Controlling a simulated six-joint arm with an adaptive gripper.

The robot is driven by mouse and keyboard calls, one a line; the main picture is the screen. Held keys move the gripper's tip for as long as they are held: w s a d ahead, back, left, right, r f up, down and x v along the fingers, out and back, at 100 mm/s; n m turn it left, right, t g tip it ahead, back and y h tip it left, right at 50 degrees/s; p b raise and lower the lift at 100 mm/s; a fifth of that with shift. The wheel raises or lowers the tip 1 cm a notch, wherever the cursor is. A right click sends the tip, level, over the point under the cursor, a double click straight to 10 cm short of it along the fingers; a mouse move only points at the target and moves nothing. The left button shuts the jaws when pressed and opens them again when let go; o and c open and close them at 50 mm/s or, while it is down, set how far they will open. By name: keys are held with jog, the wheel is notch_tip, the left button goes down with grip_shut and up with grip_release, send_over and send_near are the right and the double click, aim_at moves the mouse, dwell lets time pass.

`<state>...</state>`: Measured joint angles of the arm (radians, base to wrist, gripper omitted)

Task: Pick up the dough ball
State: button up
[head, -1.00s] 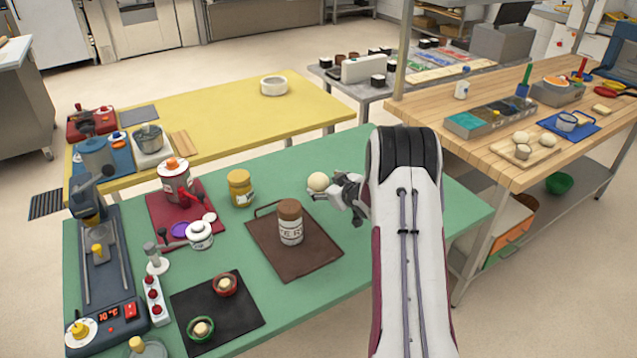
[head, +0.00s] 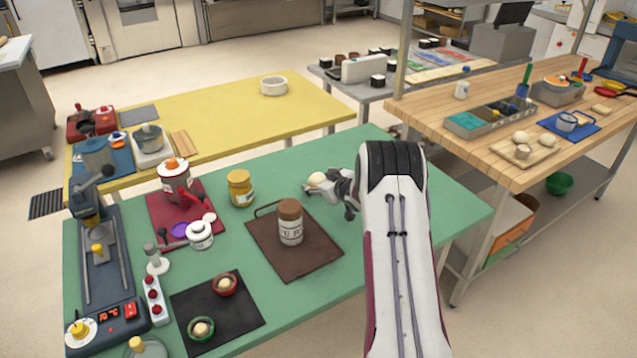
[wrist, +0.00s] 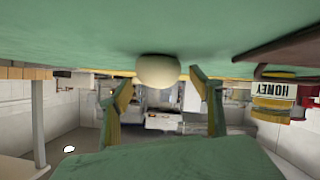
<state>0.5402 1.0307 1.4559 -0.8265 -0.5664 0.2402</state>
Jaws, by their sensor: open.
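The pale dough ball (head: 316,179) sits on the green table (head: 330,166) near its far edge, right of the honey jar. My gripper (head: 322,188) is low over the table at the ball, and its fingers partly cover the ball's near side. In the wrist view, which is upside down, the dough ball (wrist: 158,69) shows centred between the two spread fingertips of my gripper (wrist: 160,79). A gap shows on both sides of the ball. Whether the ball is fully between the fingers or just beyond their tips is hard to tell.
A honey jar (head: 240,188) stands left of the ball. A brown tray (head: 325,253) with a lidded labelled jar (head: 290,222) lies in front. Clear green table surrounds the ball. More pale round pieces (head: 547,139) lie on a board on the wooden table.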

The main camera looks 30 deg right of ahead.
jog(key=shift+w+f, duration=0.15)
jog(key=shift+w, duration=0.15)
dwell(0.4)
jog(key=c, duration=1.1)
